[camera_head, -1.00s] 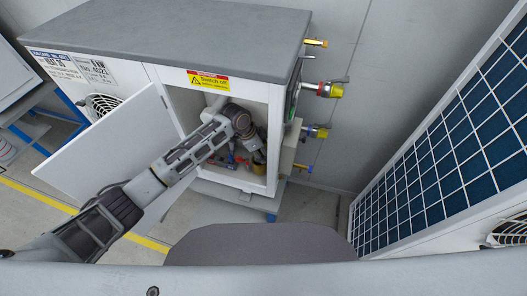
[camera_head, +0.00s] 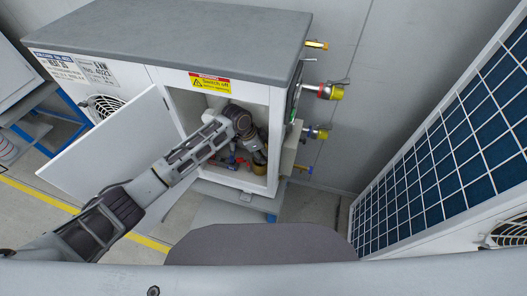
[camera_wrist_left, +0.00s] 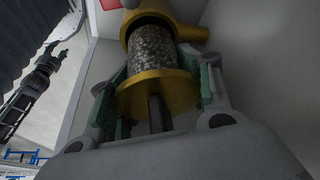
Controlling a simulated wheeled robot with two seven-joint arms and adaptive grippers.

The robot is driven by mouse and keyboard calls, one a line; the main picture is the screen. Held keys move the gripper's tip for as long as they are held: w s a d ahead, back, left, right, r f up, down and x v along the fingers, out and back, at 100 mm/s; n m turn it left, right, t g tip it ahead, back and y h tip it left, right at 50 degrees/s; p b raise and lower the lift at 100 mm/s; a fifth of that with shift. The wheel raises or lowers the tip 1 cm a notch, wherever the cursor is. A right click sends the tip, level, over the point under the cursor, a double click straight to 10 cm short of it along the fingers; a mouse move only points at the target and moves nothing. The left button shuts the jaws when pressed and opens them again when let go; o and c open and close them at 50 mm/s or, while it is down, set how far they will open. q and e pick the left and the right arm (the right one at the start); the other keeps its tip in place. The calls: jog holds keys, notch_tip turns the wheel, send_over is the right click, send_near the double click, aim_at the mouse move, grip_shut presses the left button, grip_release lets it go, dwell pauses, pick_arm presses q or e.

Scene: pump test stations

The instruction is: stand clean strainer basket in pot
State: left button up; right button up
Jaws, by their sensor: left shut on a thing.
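My left arm reaches into the open cabinet, and my left gripper (camera_wrist_left: 155,110) is shut on the strainer basket (camera_wrist_left: 152,52). The basket has a speckled grey mesh cylinder and a wide brass-coloured disc (camera_wrist_left: 157,92) at the end nearest my fingers. Beyond it is the brass pot (camera_wrist_left: 192,32) with a side stub. The basket's far end is hidden at the pot's mouth; I cannot tell how deep it sits. In the head view the pot (camera_head: 261,171) shows low inside the cabinet, largely covered by my wrist. A dark gripper (camera_wrist_left: 48,62), apparently my right, shows small in the wrist view; its jaws are unclear.
The cabinet (camera_head: 190,35) has its white door (camera_head: 110,150) swung open to the left of my arm. Red and blue fittings (camera_head: 237,162) lie close beside the gripper. Valves (camera_head: 325,91) stick out on the cabinet's right side. A blue-tiled panel (camera_head: 450,140) stands at right.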

pick_arm(q)
jog(key=shift+d+p, duration=0.2)
jog(key=shift+p, duration=0.15)
dwell(0.7)
jog(key=shift+d+f, duration=0.1)
jog(key=shift+f, duration=0.3)
dwell(0.6)
jog(key=shift+a+f, duration=0.2)
jog(key=shift+f, duration=0.4)
dwell(0.7)
jog(key=shift+s+a+f+b, duration=0.15)
jog(key=shift+s+f+b, duration=0.1)
jog(key=shift+f, duration=0.3)
jog(key=shift+s+a+f+b, duration=0.1)
jog(key=shift+s+f, duration=0.1)
jog(key=shift+f, duration=0.3)
dwell(0.7)
jog(key=o, duration=1.2)
jog(key=shift+w+d+f, duration=0.15)
jog(key=shift+w+f, duration=0.1)
jog(key=shift+w, duration=0.05)
jog(key=shift+r, duration=0.1)
